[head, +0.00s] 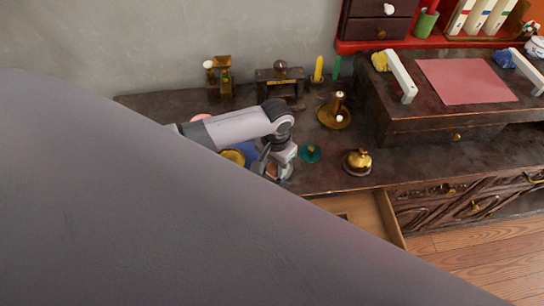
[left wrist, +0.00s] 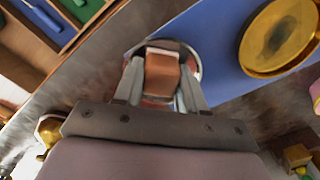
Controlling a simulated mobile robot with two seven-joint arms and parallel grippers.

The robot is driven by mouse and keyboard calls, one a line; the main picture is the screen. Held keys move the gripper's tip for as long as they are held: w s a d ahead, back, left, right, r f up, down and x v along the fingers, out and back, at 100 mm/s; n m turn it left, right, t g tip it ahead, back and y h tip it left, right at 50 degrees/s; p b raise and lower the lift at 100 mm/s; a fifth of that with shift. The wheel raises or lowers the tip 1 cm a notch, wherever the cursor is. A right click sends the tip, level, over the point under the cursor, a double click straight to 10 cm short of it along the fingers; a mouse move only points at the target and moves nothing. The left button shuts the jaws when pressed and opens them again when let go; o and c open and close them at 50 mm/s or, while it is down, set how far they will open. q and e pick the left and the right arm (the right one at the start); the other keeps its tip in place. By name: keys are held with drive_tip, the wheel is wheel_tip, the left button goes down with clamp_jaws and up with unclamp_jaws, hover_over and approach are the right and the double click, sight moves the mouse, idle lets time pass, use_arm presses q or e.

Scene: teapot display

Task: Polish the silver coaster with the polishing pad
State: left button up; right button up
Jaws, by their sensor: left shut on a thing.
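My left gripper (head: 276,167) is low over the front of the dark table in the head view. In the left wrist view my left gripper (left wrist: 161,82) is shut on an orange-brown block, which looks like the polishing pad (left wrist: 161,73). The pad is between the two fingers, over a round silver-rimmed disc that looks like the silver coaster (left wrist: 196,62). The pad and gripper hide most of the coaster; whether they touch is hard to tell. My right gripper is not in view.
A brass dish (left wrist: 280,38) sits on a blue mat (left wrist: 205,50) beside the coaster. A gold bell (head: 358,161), a teal object (head: 310,153) and a brass candle holder (head: 333,118) stand to the right. An open drawer (head: 390,219) juts out in front. A large grey surface hides the lower left.

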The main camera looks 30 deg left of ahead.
use_arm(q)
drive_tip(key=shift+d, duration=0.25)
drive_tip(key=shift+r, duration=0.1)
drive_tip(key=shift+r, duration=2.95)
drive_tip(key=shift+r, duration=0.1)
drive_tip(key=shift+r, duration=1.45)
